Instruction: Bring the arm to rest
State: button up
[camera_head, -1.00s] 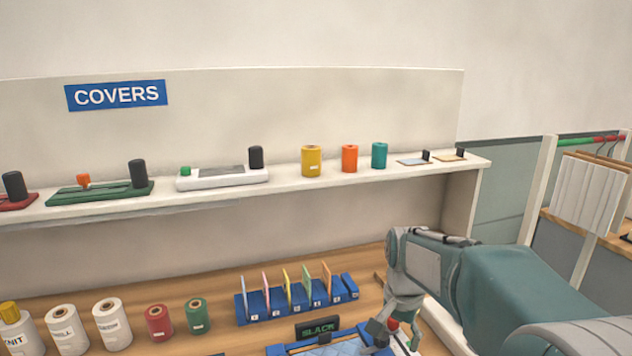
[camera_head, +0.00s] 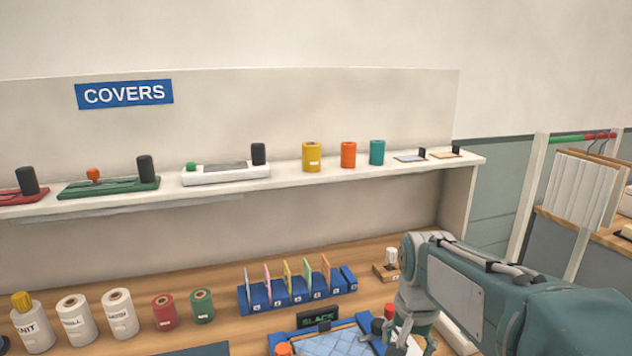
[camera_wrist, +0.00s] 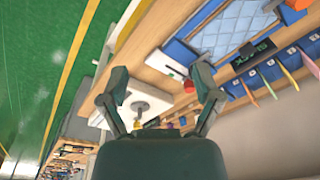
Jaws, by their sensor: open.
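My arm (camera_head: 500,290) reaches in from the lower right in the head view, folded beside the right end of the bench. My gripper (camera_wrist: 160,88) shows in the wrist view with its two fingers spread wide and nothing between them. In that view it hangs above the bench edge, with a white plate-like item and the bench behind it. In the head view the fingertips are cut off or hidden at the bottom edge.
The wooden bench (camera_head: 240,325) carries white rolls (camera_head: 118,313), a blue divider rack (camera_head: 297,291) and a blue quilted pad (camera_head: 340,342). A shelf (camera_head: 390,168) above holds coloured rolls and small devices. Green floor (camera_wrist: 40,60) lies open beside the bench.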

jog(key=s+r+n+t, duration=0.1)
jog(key=s+n+t, duration=0.3)
jog(key=s, duration=1.2)
jog(key=shift+r+n, duration=0.2)
jog(key=shift+n, duration=0.7)
